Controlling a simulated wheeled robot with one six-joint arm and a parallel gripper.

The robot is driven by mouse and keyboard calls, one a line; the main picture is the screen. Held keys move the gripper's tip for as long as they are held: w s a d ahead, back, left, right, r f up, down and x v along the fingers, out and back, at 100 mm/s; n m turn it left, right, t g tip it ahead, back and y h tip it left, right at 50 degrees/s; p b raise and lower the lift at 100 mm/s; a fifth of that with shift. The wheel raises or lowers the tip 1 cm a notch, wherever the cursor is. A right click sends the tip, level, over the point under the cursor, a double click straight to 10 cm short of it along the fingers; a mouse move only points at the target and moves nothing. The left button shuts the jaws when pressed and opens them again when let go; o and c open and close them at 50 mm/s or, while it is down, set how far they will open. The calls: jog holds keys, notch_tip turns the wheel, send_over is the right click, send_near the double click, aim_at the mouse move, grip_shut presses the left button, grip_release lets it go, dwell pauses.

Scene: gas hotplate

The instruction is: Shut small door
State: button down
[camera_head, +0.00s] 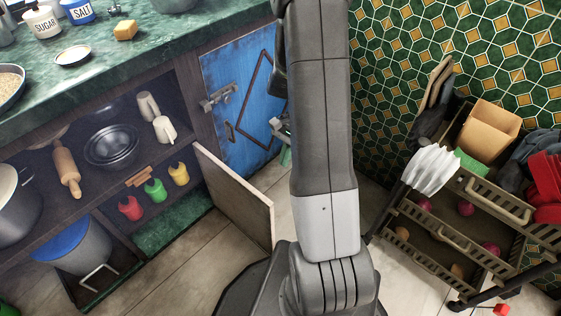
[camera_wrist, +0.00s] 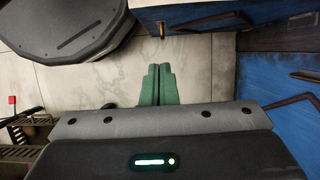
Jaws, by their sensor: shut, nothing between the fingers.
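The small door (camera_head: 236,194) is the low panel hinged beside the lower shelves in the head view. It stands wide open, swung out over the floor, with its pale inner face showing. In the wrist view, what looks like the same door (camera_wrist: 225,18) crosses the top right, with a blue face and a small brass-coloured piece on it. My gripper (camera_wrist: 157,82) has its green fingers together and empty over the floor, apart from the door. In the head view my gripper (camera_head: 286,155) is mostly hidden behind my arm, to the right of the small door.
A closed blue cabinet door (camera_head: 240,100) with a latch stands behind my gripper. The open shelves hold a bowl (camera_head: 112,146), a rolling pin (camera_head: 66,170) and coloured items. A loaded drawer rack (camera_head: 450,238) stands at right. Tiled floor (camera_head: 190,262) is clear before the shelves.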

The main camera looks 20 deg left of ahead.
jog(key=s+a+f+b, duration=0.2)
jog(key=s+f+b, duration=0.2)
jog(key=s+f, duration=0.2)
jog(key=shift+x, duration=1.2)
jog(key=shift+a, duration=0.15)
